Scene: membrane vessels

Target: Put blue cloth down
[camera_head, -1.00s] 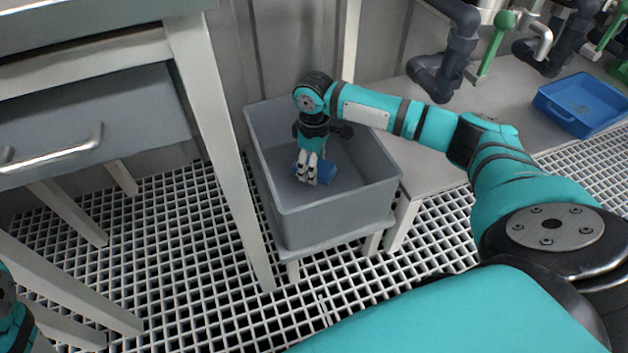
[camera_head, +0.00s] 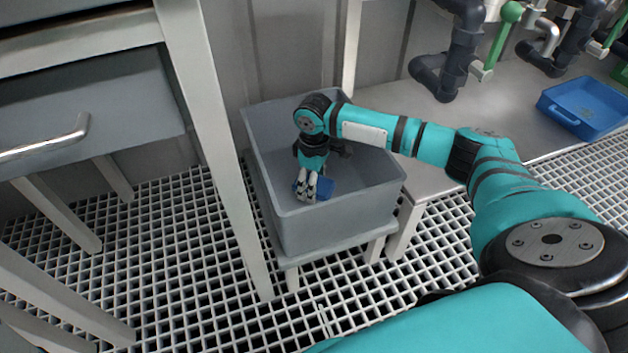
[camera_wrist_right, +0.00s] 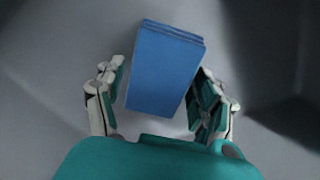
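The blue cloth (camera_head: 325,187) is a folded, layered block inside the grey bin (camera_head: 345,222). It also shows in the right wrist view (camera_wrist_right: 165,70), against the bin's grey inside. My right gripper (camera_head: 307,194) reaches down into the bin at the cloth. In the right wrist view its fingers (camera_wrist_right: 158,100) are spread on either side of the cloth's near end. A gap shows between the left finger and the cloth; the right finger is very close to the cloth's edge. I cannot tell whether the cloth rests fully on the bin floor. My left gripper is out of view.
The bin stands on a low grey stand (camera_head: 283,257) over a white floor grating. A table with a drawer (camera_head: 90,110) is at the left, its leg close to the bin. At the right, a blue tray (camera_head: 585,106) lies on a low bench below dark pipes.

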